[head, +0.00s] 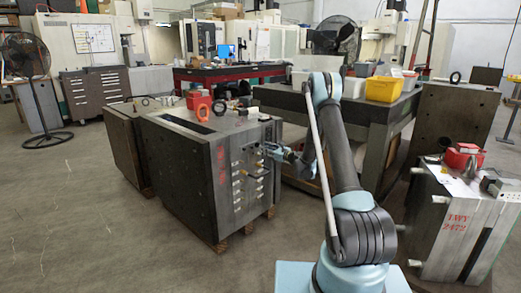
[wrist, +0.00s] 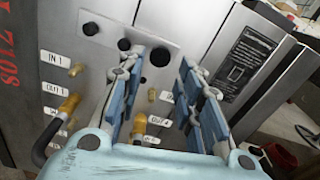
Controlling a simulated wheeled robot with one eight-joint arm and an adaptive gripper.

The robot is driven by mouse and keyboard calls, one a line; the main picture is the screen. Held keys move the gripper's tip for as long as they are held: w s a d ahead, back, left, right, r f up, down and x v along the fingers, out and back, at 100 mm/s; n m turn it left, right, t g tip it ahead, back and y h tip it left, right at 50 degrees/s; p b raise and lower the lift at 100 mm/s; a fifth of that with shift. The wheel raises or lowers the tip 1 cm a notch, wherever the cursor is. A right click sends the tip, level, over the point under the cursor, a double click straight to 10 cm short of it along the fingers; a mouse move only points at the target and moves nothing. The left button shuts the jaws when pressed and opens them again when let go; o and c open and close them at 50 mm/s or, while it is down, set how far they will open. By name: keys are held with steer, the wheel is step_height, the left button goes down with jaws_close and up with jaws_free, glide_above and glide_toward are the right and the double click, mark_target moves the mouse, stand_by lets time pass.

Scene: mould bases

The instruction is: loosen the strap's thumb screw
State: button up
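The mould base (head: 228,165) is a large grey steel block. In the wrist view its face fills the left and middle, with a light grey strap plate (wrist: 107,27) near the top. The plate carries a dark round knob (wrist: 90,28), a second dark knob (wrist: 124,44) and a dark round spot (wrist: 160,56). I cannot tell for certain which is the thumb screw. My gripper (wrist: 168,60) is open and empty, its blue-padded fingers pointing at the plate's right end. The fingers hide part of the face. In the head view my gripper (head: 275,150) is small, beside the block's face.
Brass fittings (wrist: 75,69) and labels line the face below the plate, one with a black hose (wrist: 46,140). A dark table (head: 370,105) with a yellow bin (head: 384,89) stands behind my arm. Another mould base (head: 465,215) is at right. Open floor lies at left.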

mark_target(258, 145)
steer(key=shift+x, duration=2.5)
steer(key=shift+c, duration=0.3)
jaws_close()
steer(key=shift+d, duration=0.25)
steer(key=shift+a, duration=0.15)
